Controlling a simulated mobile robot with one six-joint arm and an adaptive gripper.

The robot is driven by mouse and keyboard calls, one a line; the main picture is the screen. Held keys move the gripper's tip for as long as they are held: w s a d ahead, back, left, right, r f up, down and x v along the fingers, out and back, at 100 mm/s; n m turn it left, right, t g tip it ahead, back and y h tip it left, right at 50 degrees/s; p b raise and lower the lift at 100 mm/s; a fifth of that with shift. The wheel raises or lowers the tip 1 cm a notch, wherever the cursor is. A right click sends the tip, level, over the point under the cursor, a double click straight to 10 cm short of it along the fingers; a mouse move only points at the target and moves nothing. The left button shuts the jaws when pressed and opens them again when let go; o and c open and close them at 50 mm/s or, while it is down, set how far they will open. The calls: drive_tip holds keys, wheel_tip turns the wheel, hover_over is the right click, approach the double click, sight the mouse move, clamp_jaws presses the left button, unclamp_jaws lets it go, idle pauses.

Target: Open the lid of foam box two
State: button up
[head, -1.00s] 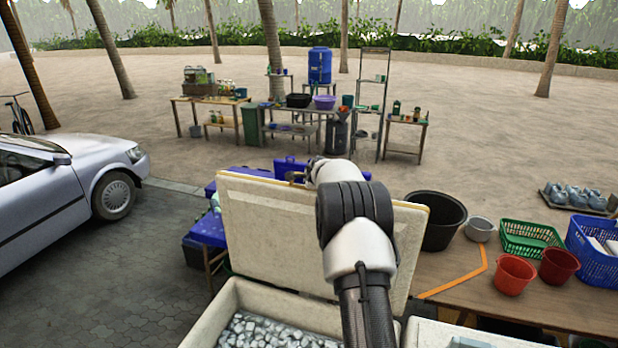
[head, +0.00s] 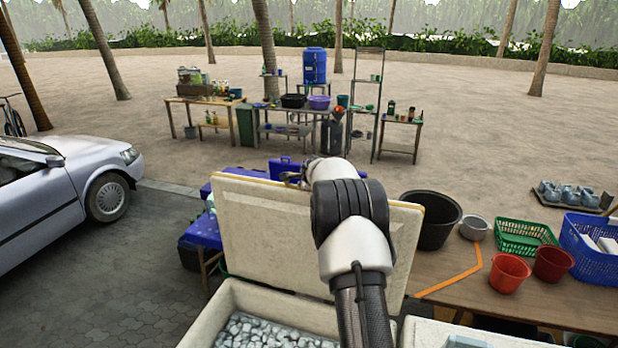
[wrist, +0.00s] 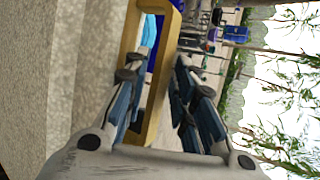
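A pale foam lid (head: 265,235) with a yellow edge stands upright, slightly tilted, behind a pale foam box (head: 230,310). The box is open and holds small pale cubes like ice. I see no label telling which box is number two. My gripper (head: 291,177) is at the top edge of the lid in the head view, partly hidden behind my arm. In the wrist view my gripper (wrist: 155,85) has its blue-and-grey fingers on either side of a yellow bar (wrist: 165,75) along the lid (wrist: 90,65). I cannot tell if both fingers press on it.
Another pale box top (head: 440,332) is at the lower right. A wooden table (head: 540,290) holds a black tub (head: 428,220), red pots (head: 509,272) and baskets. Blue crates (head: 205,232) stand behind the lid at left. A silver car (head: 60,195) is parked farther left.

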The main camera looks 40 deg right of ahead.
drive_tip(key=v, duration=1.1)
drive_tip(key=shift+s+r, duration=0.15)
drive_tip(key=shift+a, duration=0.15)
